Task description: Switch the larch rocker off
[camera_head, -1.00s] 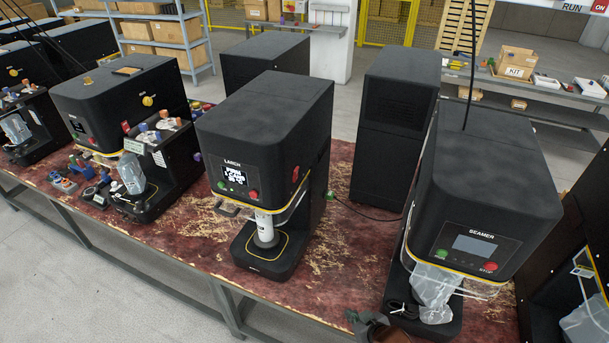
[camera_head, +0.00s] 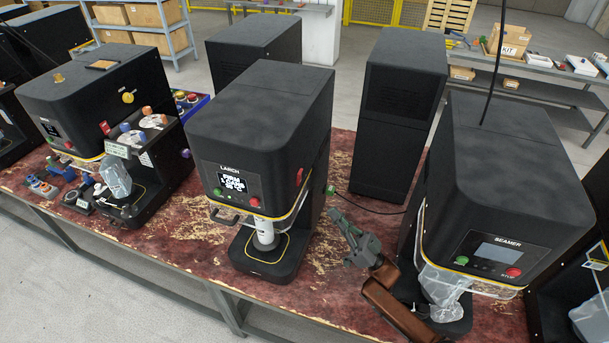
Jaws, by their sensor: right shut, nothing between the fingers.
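The black machine labelled LARCH (camera_head: 262,115) stands mid-table, with a lit display (camera_head: 232,183) and green and red buttons on its front. A small red rocker (camera_head: 299,177) shows on its right side wall; its on or off position is too small to tell. My right gripper (camera_head: 338,217) is shut and empty. It is to the right of the LARCH machine and lower in the picture than the rocker, apart from it, over the red worn tabletop. My left gripper is not in view.
The SEAMER machine (camera_head: 510,190) stands close on the right, with plastic film at its front. A tall black cabinet (camera_head: 398,115) stands behind the gap. A green-ended cable (camera_head: 365,208) lies between. Another machine (camera_head: 95,95) stands left. Bare tabletop (camera_head: 335,285) shows in front.

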